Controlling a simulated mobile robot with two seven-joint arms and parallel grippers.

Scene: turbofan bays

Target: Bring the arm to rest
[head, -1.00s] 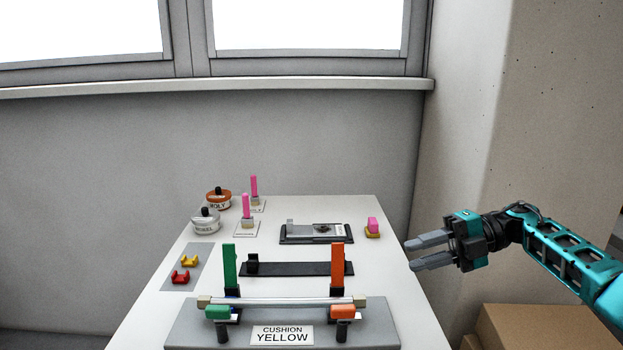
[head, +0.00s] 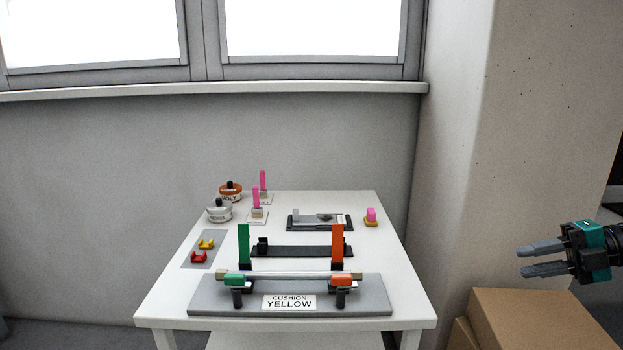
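My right gripper (head: 543,259) is at the right edge of the head view, to the right of the white table and above the cardboard boxes. Its two grey fingers point left with a gap between them, and nothing is between them. Most of the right arm is out of the frame. My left gripper is not in view. The white table (head: 163,297) holds a grey fixture (head: 215,306) with a "CUSHION YELLOW" label (head: 289,303). A bar (head: 290,274) lies across the fixture between a green clamp (head: 233,279) and an orange clamp (head: 343,279).
Cardboard boxes (head: 530,322) stand right of the table. A concrete pillar (head: 480,150) is behind.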

